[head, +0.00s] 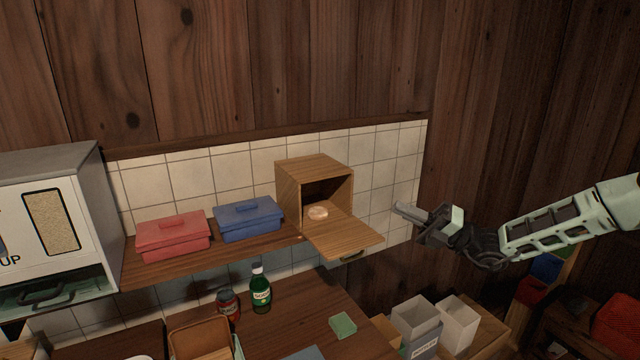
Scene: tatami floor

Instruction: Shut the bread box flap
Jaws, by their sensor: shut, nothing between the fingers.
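The wooden bread box (291,199) stands at the right end of a wall shelf in the head view. Its flap (345,238) is open, folded down and sticking out forward, close to level, with a dark handle (352,256) under its front edge. A round bread roll (318,212) sits inside near the opening. My gripper (399,208) is to the right of the flap and apart from it, pointing left. Its fingers are shut and empty.
A red box (173,237) and a blue box (248,219) stand on the shelf (150,268) left of the bread box. Below, a counter (290,318) holds a green bottle (261,291) and a red can (228,304). White bins (458,325) stand at lower right.

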